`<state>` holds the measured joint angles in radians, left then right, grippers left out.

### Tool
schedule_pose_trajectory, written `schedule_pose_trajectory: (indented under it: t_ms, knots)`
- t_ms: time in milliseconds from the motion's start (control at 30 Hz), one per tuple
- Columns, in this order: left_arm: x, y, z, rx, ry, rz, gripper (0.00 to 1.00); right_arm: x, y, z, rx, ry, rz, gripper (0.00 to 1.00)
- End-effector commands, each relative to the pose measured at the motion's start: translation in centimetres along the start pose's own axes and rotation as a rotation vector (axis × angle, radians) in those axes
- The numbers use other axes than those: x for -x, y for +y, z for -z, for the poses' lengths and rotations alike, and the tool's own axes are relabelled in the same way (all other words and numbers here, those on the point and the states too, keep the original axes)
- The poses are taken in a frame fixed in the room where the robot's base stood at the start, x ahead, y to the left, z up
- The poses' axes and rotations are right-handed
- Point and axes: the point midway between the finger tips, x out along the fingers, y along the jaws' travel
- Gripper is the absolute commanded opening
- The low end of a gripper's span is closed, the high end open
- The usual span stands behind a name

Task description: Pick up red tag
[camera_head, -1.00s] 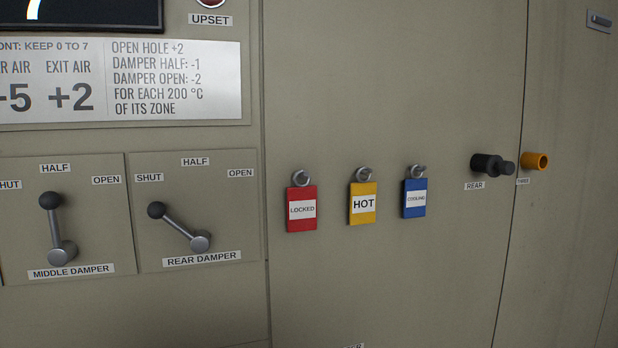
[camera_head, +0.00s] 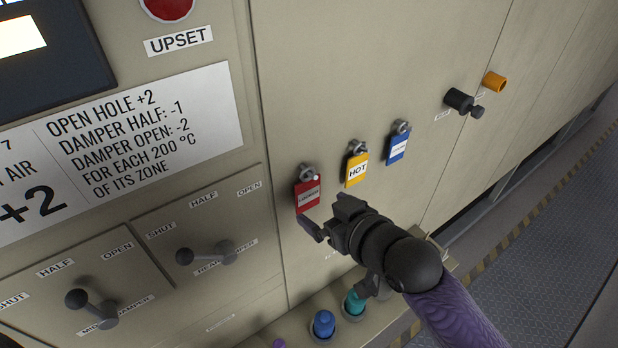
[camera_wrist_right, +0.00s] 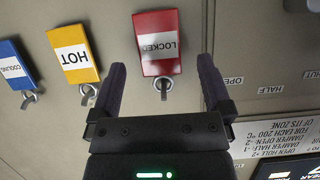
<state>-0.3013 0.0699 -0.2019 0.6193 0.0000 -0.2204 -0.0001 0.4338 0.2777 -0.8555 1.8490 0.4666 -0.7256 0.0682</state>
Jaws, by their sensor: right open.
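The red tag (camera_head: 307,194), with a white label reading LOCKED, hangs from a metal hook on the panel. In the right wrist view the red tag (camera_wrist_right: 157,42) appears upside down, between the two fingers. My right gripper (camera_head: 325,213) is open, just below and in front of the red tag in the head view. It also shows in the right wrist view (camera_wrist_right: 160,78), with one finger on either side of the tag and no clear contact. My left gripper is not in view.
The yellow HOT tag (camera_head: 356,169) and blue tag (camera_head: 397,149) hang to the right on their own hooks. A black knob (camera_head: 461,101) and an orange fitting (camera_head: 494,82) are further right. Damper levers (camera_head: 205,255) stick out at left. Blue and teal knobs (camera_head: 323,323) stand below.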

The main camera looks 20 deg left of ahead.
Motion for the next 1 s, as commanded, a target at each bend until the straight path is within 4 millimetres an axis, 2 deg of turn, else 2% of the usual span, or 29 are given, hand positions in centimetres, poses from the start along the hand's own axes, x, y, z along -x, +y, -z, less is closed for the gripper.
schedule_pose_trajectory:
  t_ms: [167, 267, 533, 567, 933, 1000]
  knots:
    - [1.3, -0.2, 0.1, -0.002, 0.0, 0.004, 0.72, -3.0, 0.5, 1.1, 0.0, 0.0, 0.0, 1.0]
    - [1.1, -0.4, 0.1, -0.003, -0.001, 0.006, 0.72, -4.5, 0.4, 0.8, -0.001, 0.0, 0.0, 1.0]
    - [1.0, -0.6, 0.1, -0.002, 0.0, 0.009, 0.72, -5.0, 0.5, 0.7, 0.001, 0.001, -0.002, 1.0]
    - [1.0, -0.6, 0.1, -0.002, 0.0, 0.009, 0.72, -5.0, 0.5, 0.7, 0.001, 0.001, -0.002, 0.96]
    - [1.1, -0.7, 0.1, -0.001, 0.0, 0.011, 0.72, -5.0, 0.5, 0.7, 0.0, 0.001, -0.002, 0.17]
    - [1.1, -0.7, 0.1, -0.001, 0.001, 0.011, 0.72, -5.0, 0.5, 0.7, 0.0, 0.001, -0.002, 0.17]
